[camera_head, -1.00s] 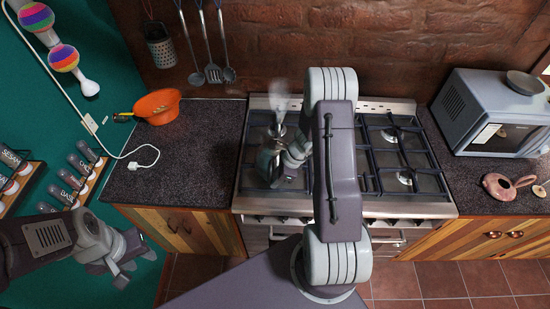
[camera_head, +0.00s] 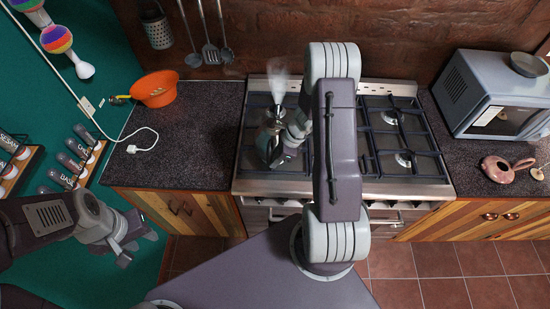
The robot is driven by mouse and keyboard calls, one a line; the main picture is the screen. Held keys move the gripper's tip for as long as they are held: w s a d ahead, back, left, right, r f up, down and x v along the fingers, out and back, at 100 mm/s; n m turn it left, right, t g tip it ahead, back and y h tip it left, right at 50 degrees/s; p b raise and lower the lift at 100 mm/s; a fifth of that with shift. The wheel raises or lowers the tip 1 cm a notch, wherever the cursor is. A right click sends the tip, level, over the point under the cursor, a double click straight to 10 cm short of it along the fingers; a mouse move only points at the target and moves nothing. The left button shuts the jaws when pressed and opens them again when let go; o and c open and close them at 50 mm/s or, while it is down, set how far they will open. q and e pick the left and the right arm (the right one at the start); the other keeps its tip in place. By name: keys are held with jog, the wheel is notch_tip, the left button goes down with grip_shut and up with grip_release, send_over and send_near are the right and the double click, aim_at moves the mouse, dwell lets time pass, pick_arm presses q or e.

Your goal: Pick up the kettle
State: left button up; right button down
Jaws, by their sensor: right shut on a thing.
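A shiny metal kettle (camera_head: 268,140) is over the left side of the stove (camera_head: 405,176), with steam rising above it. My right gripper (camera_head: 286,138) is at the kettle's right side and is shut on it; its fingers are partly hidden by the wrist and the kettle. I cannot tell whether the kettle's base is clear of the burner. My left gripper (camera_head: 136,232) is at the lower left, away from the stove, with its fingers angled so that their gap does not show.
Utensils hang on the brick wall.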

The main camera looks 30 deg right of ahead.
jog(key=s+d+r+b, duration=0.1)
jog(key=s+d+r, duration=0.7)
jog(key=r, duration=0.2)
jog(key=shift+d+b, duration=0.25)
jog(key=shift+b, duration=0.05)
dwell(0.4)
jog(key=shift+c, duration=2.2)
grip_release()
